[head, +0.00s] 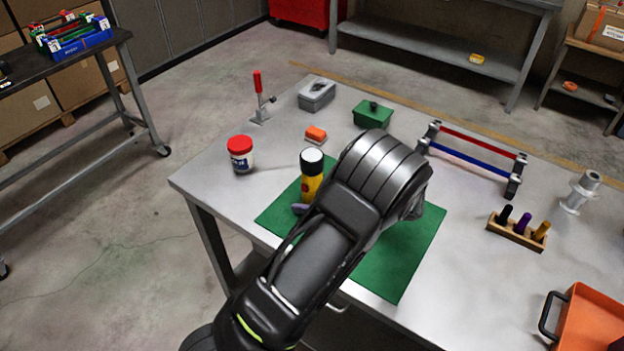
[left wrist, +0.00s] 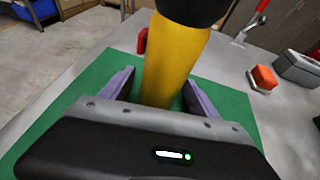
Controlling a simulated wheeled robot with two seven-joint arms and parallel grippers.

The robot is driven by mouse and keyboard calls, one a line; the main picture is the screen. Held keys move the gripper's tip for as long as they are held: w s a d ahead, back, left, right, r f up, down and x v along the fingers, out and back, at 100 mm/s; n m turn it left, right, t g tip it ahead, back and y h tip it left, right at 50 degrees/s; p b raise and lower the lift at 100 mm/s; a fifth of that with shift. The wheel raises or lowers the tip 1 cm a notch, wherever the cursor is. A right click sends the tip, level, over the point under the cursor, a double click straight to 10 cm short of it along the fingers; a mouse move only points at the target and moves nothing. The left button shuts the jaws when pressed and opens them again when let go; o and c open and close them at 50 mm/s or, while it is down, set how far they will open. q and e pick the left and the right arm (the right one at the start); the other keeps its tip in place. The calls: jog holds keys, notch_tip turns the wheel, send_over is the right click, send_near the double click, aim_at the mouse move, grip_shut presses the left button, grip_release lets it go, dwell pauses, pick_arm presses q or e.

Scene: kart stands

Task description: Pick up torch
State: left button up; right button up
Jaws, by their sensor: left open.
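The torch (head: 312,176) stands upright on the green mat (head: 272,216), with a yellow body, a black head and a pale lens on top. My left gripper (head: 301,208) is at the torch, mostly hidden behind my own arm in the head view. In the left wrist view the yellow torch body (left wrist: 170,62) rises between the two purple fingers of my open left gripper (left wrist: 156,92). The lower end of the torch is hidden behind the gripper body. I cannot tell whether either finger touches it. My right gripper is not in view.
On the table (head: 210,179), a white jar with a red lid (head: 240,153) stands left of the torch. An orange-topped block (head: 316,134), a green box (head: 372,114) and a red-handled clamp (head: 259,97) sit behind. A red-and-blue bar rack (head: 470,157) stands right.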

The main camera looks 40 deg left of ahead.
pick_arm(q)
grip_shut()
dwell(0.8)
